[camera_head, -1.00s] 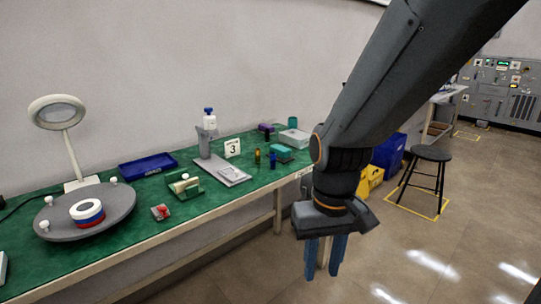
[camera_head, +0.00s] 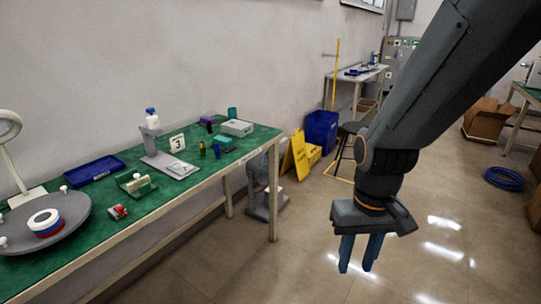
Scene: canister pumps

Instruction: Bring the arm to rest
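My gripper (camera_head: 359,258) hangs from the dark grey arm on the right of the head view. Its two blue fingers point down over the open floor (camera_head: 310,250), clear of the green table. A gap shows between the fingers and nothing is held in it. My arm slopes down from the upper right corner to the gripper. No object touches it.
A green table (camera_head: 120,240) on the left bears a grey turntable (camera_head: 75,215), a blue tray (camera_head: 93,170), a card stand (camera_head: 178,143) and small items. Beyond are yellow signs (camera_head: 297,158), a blue bin (camera_head: 322,130), a stool, a blue hose coil (camera_head: 504,178) and cardboard boxes (camera_head: 486,118).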

